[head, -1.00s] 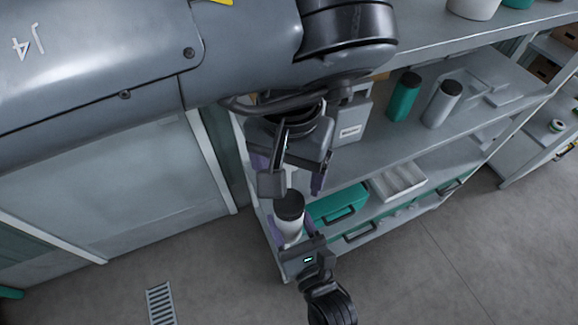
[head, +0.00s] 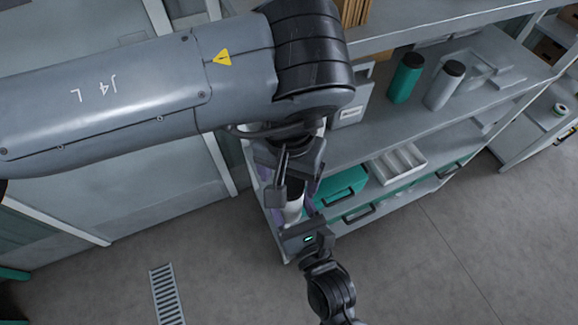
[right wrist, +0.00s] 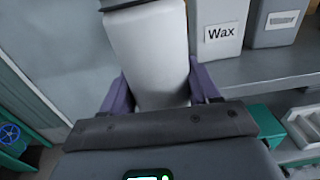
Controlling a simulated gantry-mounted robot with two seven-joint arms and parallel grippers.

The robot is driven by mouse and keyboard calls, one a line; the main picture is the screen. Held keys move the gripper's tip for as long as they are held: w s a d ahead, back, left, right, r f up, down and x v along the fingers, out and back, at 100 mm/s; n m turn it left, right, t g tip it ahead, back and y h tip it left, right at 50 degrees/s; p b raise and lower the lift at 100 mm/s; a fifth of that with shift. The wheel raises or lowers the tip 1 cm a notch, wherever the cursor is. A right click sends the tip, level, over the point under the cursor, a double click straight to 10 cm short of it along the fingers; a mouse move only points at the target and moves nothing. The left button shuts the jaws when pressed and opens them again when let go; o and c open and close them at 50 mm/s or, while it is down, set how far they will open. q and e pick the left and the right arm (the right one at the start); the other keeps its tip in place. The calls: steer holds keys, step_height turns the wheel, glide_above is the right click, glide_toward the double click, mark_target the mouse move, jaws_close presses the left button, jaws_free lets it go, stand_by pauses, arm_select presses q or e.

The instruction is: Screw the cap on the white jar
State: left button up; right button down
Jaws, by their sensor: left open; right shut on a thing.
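The white jar (head: 293,209) is upright between the purple fingers of my right gripper (head: 297,217), which is shut on its sides. The jar fills the upper middle of the right wrist view (right wrist: 148,55), with the right gripper's fingers (right wrist: 160,92) on either side. The dark cap (right wrist: 122,3) shows only as a rim at the jar's top there; I cannot tell how tightly it sits. My left gripper (head: 294,186) is open, pointing down, right over the jar's top. It hides most of the cap in the head view.
A grey shelf unit (head: 420,120) stands just behind, with a green bottle (head: 405,78), a grey bottle (head: 444,85) and a grey bin (head: 352,108). A green case (head: 343,185) and a white tray (head: 398,163) are lower. The floor in front is clear.

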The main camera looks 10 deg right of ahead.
arm_select(q)
steer(key=c, duration=1.2)
steer(key=m, duration=0.6)
steer(key=shift+m, duration=0.4)
steer(key=m, duration=1.3)
steer(key=shift+f, duration=0.1)
steer(key=m, duration=0.6)
steer(key=shift+c, duration=0.2)
